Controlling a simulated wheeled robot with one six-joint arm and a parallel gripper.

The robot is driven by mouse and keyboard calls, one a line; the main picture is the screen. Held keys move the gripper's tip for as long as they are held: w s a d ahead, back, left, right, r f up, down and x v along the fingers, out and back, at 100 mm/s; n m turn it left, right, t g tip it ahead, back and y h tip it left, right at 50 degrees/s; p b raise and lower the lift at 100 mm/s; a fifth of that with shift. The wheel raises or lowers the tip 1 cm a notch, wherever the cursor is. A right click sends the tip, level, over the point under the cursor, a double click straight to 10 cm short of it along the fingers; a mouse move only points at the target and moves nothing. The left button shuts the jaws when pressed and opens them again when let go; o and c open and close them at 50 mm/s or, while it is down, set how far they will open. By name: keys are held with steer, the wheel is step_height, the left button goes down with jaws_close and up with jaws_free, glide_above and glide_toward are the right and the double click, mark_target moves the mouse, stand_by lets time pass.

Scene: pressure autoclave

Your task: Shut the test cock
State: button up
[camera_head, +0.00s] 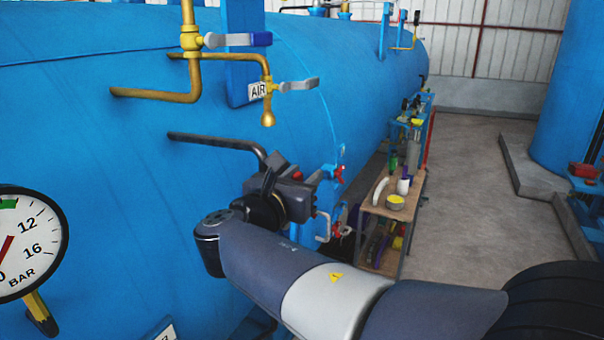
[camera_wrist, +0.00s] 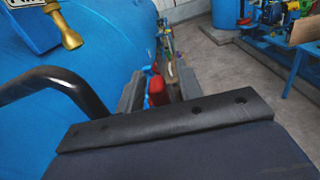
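No cock is labelled as the test cock. A small brass cock (camera_head: 267,88) with a grey lever (camera_head: 299,85) and an open, downward nozzle hangs from a brass pipe beside the AIR sign. Its lever points right, across the vertical pipe. The nozzle also shows at upper left in the wrist view (camera_wrist: 70,35). My gripper (camera_head: 322,200) is below and right of this cock, apart from it. In the wrist view its fingers (camera_wrist: 161,76) are spread, with a red part (camera_wrist: 155,90) showing in the gap; I see no grip on it.
A larger brass valve with a blue-ended lever (camera_head: 238,40) is above. A dark bent pipe (camera_head: 215,140) runs behind my gripper. Red-handled valves (camera_head: 338,172) are close to its right. A pressure gauge (camera_head: 28,243) is at left.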

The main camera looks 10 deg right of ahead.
jaws_close()
stand_by(0.4)
